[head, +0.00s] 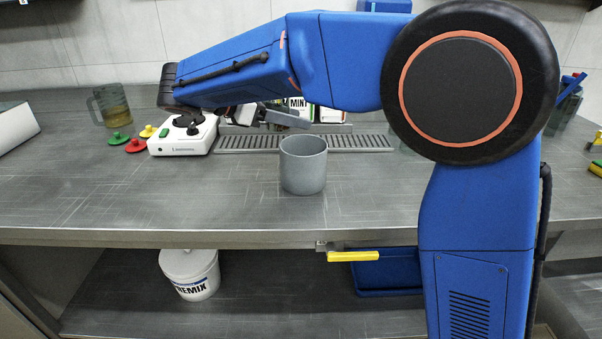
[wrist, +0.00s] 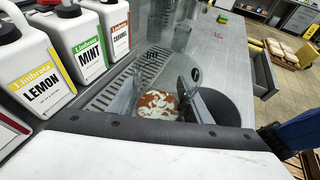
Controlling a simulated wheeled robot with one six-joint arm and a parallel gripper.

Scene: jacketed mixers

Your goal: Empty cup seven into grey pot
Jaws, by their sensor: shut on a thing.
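The grey pot (head: 303,168) stands upright on the worktop in the head view, open at the top. Its dark interior shows at the right in the wrist view (wrist: 228,106). My gripper (wrist: 160,100) is shut on a clear cup (wrist: 155,104) holding an orange-brown and white mix. A round dark mark shows near the cup, but I cannot read a number. In the head view my gripper (head: 270,116) is behind and slightly left of the pot, above its rim height. The cup cannot be made out clearly there.
White lemon (wrist: 35,70), mint (wrist: 88,45) and third labelled jugs stand behind a drain grate (head: 350,142). A white device (head: 183,136) and coloured knobbed pieces (head: 136,145) are left, near a greenish mug (head: 110,105). A clear vessel (wrist: 182,38) stands beyond the cup. The front worktop is clear.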

